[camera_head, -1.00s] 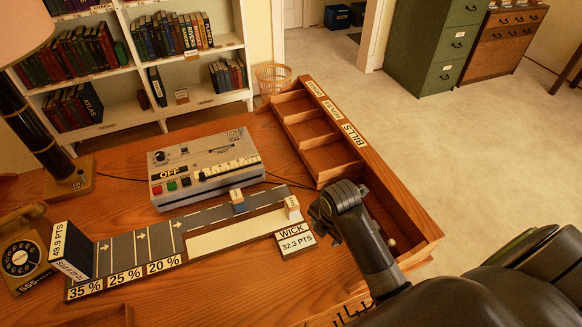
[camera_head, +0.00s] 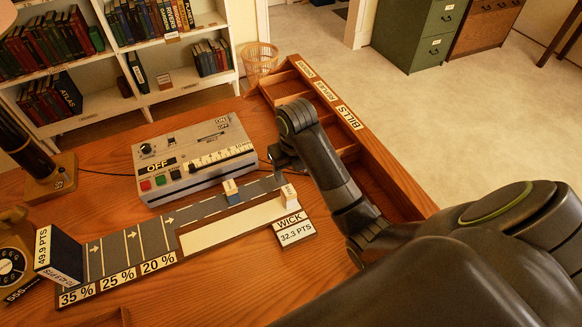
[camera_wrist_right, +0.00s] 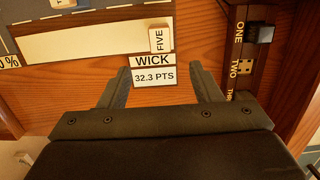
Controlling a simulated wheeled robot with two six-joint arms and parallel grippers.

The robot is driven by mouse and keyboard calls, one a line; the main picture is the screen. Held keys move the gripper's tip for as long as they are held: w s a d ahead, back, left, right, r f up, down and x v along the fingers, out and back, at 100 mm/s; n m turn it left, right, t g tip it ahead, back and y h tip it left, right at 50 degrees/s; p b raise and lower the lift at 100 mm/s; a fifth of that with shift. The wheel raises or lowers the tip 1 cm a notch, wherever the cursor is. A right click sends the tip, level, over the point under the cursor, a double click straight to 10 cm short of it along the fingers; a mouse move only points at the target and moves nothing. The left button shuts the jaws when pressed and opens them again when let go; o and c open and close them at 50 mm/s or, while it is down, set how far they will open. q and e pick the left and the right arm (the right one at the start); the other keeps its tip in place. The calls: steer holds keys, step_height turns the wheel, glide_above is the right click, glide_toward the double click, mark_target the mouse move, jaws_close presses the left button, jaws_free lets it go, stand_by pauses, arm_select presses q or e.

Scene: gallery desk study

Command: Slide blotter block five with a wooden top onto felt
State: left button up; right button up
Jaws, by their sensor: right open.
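Block five (camera_head: 288,193) is a small pale upright block. It stands at the right end of the cream strip (camera_head: 224,228), just behind the WICK card. Its FIVE label (camera_wrist_right: 158,38) reads sideways in the right wrist view. The grey felt-like lanes (camera_head: 185,213) run along the back and left of the board. My right gripper (camera_head: 277,164) is above the board's right end, close behind and above block five in the head view. It is open and empty; its fingers (camera_wrist_right: 161,80) flank the WICK card in the wrist view, apart from the block. My left gripper is not in view.
A blue block (camera_head: 230,191) with a pale label stands on the grey lane to the left. The grey control box (camera_head: 193,160) is behind the board. The wooden BILLS tray (camera_head: 400,180) borders the right side. A black block (camera_head: 60,254) stands at the board's left end.

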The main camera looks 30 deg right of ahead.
steer(key=b, duration=0.7)
glide_above(288, 195)
steer(key=f, duration=0.4)
steer(key=d+f, duration=0.1)
steer(key=f, duration=0.2)
steer(key=shift+w, duration=0.25)
steer(key=shift+f, duration=0.45)
steer(key=f, duration=0.5)
steer(key=w+f, duration=0.1)
steer(key=f, duration=0.1)
steer(key=shift+f+p, duration=0.3)
steer(key=shift+f, duration=0.1)
steer(key=c, duration=1.1)
steer(key=shift+r, duration=0.25)
steer(key=shift+w, duration=0.1)
